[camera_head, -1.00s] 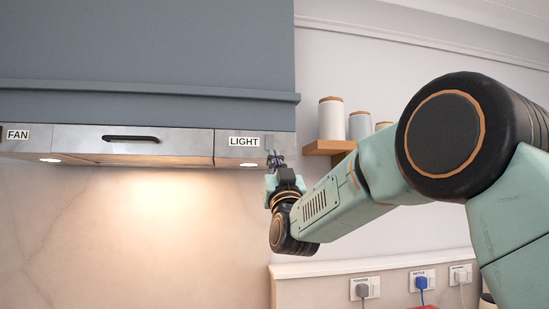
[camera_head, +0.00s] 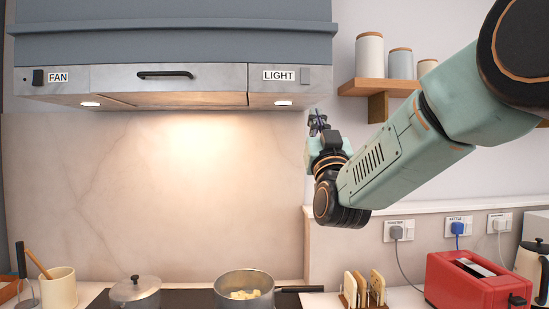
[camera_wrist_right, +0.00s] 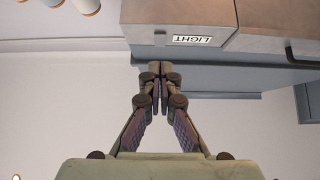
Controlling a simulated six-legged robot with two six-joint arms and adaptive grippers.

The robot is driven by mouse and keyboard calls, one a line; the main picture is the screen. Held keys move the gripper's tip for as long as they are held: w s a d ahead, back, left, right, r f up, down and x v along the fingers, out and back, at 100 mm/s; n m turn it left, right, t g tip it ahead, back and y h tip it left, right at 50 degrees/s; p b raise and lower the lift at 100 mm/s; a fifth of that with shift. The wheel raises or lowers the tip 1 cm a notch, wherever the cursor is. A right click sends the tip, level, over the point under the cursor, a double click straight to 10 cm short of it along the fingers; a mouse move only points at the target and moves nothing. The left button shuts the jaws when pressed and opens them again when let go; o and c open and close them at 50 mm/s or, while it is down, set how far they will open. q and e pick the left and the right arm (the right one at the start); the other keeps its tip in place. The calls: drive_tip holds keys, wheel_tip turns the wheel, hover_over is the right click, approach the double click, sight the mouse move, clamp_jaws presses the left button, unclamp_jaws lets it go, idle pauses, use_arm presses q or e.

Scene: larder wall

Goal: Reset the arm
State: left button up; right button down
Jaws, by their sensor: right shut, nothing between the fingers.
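My right gripper (camera_head: 318,122) is raised in front of the wall, just below and right of the hood's light end. Its fingers are shut with nothing between them, as the right wrist view (camera_wrist_right: 160,88) shows. The light switch (camera_head: 305,76) is a small grey rectangle beside the LIGHT label (camera_head: 279,76). The gripper is apart from the switch in the head view. The label also shows upside down in the right wrist view (camera_wrist_right: 192,39). The hood lamps are lit. My left gripper is not in view.
The range hood (camera_head: 120,78) has a black handle (camera_head: 165,74) and a fan switch (camera_head: 38,77). A shelf (camera_head: 360,88) with canisters is behind my arm. Below are a lidded pot (camera_head: 135,291), an open pot (camera_head: 244,288), a toast rack (camera_head: 362,292) and a red toaster (camera_head: 470,280).

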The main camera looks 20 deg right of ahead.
drive_tip(key=a+f+n+g+y+b, duration=0.1)
drive_tip(key=a+f+g+y, duration=0.15)
drive_tip(key=f, duration=0.95)
drive_tip(key=a+f+g+y+b, duration=0.1)
drive_tip(key=f+g, duration=0.3)
drive_tip(key=f, duration=0.8)
drive_tip(key=a+f+n+g+y+b, duration=0.1)
drive_tip(key=f+g+y, duration=0.15)
drive_tip(key=f, duration=1.05)
drive_tip(key=s+a+f+g+b, duration=0.15)
drive_tip(key=s+f, duration=0.25)
drive_tip(key=f, duration=0.4)
drive_tip(key=s+f+g, duration=0.3)
drive_tip(key=s+f, duration=0.2)
drive_tip(key=f, duration=0.2)
drive_tip(key=s+a+f+g+b, duration=0.1)
drive_tip(key=s+f+g, duration=0.25)
drive_tip(key=f, duration=0.45)
drive_tip(key=s+f+g+b, duration=0.2)
drive_tip(key=s+f+g, duration=0.2)
drive_tip(key=s+f, duration=0.7)
drive_tip(key=s+f+g+b, duration=0.3)
drive_tip(key=s+f, duration=0.9)
drive_tip(key=s, duration=0.8)
drive_tip(key=shift+s+a+n+g+y+b, duration=0.35)
drive_tip(key=shift+s+a+g+y, duration=0.1)
drive_tip(key=shift+g, duration=0.25)
drive_tip(key=shift+f, duration=0.1)
